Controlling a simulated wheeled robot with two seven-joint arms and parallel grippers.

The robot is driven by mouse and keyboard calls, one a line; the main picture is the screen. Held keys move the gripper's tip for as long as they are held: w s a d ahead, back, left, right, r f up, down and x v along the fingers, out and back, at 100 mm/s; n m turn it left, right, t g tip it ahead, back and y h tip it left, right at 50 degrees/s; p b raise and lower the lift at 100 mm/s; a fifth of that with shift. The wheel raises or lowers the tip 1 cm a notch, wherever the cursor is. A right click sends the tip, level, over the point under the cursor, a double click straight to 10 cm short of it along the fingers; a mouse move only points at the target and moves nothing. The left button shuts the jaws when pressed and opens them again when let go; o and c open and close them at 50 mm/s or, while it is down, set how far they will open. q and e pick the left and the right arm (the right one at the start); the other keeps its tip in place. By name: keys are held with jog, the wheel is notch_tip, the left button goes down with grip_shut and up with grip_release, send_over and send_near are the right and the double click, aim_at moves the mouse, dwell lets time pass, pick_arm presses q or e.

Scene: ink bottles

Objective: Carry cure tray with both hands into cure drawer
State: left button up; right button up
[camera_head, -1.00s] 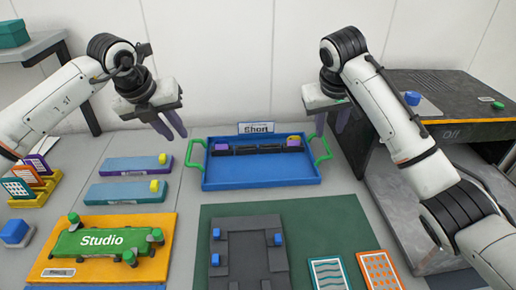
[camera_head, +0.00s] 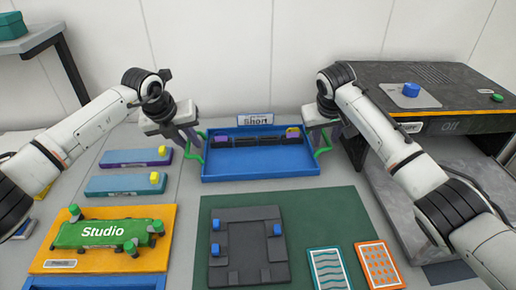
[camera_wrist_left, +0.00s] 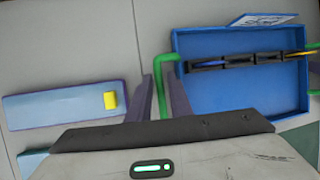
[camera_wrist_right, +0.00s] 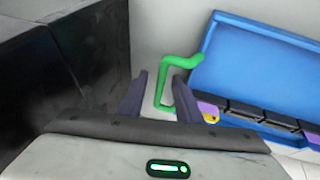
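The cure tray (camera_head: 262,171) is blue with green handles on its left and right sides; it lies flat on the table below a "Short" sign. A dark segmented strip with purple and yellow ends sits inside. My left gripper (camera_head: 192,140) is open at the left handle, which shows between its fingers in the left wrist view (camera_wrist_left: 163,85). My right gripper (camera_head: 328,138) is open; the right handle (camera_wrist_right: 164,90) shows between its fingers in the right wrist view. A dark unit marked "Off" (camera_head: 470,126) stands at right, with a grey metal drawer-like surface (camera_head: 400,205) below it.
The orange "Studio" board (camera_head: 165,225), a green mat (camera_head: 310,205) with a dark fixture (camera_head: 245,245), and two patterned cards lie in front of the tray. A white wall stands close behind.

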pick_arm(q)
jog(key=shift+w+f, duration=0.1)
jog(key=shift+f, duration=0.05)
pick_arm(e)
jog(key=shift+w+f, duration=0.1)
pick_arm(q)
jog(key=shift+c, duration=0.2)
pick_arm(e)
jog(key=shift+c, duration=0.3)
pick_arm(q)
jog(key=c, duration=0.4)
pick_arm(e)
jog(key=c, duration=0.3)
pick_arm(q)
grip_shut()
pick_arm(e)
grip_shut()
